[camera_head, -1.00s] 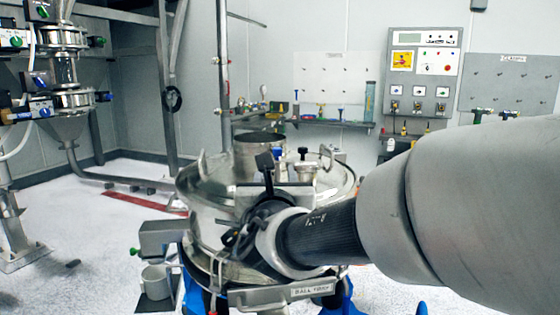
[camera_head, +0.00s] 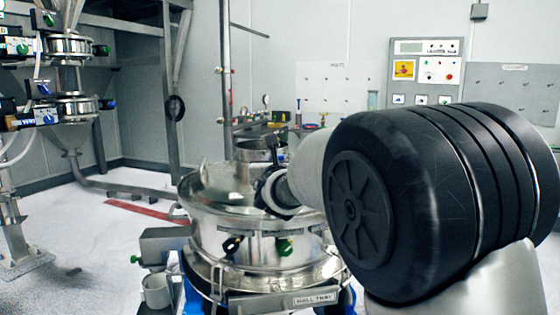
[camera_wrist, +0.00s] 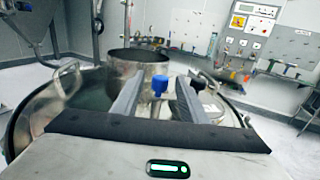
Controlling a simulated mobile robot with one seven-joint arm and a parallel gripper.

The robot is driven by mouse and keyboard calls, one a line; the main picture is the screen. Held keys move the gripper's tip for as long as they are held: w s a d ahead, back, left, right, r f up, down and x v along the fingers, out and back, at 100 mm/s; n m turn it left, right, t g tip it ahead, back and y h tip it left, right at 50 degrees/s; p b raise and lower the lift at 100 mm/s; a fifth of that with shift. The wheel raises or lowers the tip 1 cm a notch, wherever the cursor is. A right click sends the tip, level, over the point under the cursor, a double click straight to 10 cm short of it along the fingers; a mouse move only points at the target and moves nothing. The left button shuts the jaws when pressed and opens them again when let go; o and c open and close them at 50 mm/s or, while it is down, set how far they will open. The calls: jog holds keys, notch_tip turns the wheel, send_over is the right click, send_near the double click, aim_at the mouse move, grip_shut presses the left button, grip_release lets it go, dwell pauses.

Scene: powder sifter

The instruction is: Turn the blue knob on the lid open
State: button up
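The blue knob (camera_wrist: 160,86) stands upright on the steel lid (camera_wrist: 88,88) in the wrist view. It appears between the two fingers of my gripper (camera_wrist: 158,82), which are open, with a gap on each side. How far the fingertips reach toward the knob is hard to tell. In the head view my gripper (camera_head: 272,155) is over the lid (camera_head: 210,190) of the round sifter, and my wrist and arm cover its right part. I cannot make out the blue knob there.
An open steel cylinder (camera_wrist: 138,63) rises from the lid just behind the knob. A lid handle (camera_wrist: 66,75) stands at the left. A control panel (camera_head: 425,70) and tool boards are on the back wall.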

jog(key=shift+w, duration=0.2)
jog(key=shift+c, duration=0.4)
grip_shut()
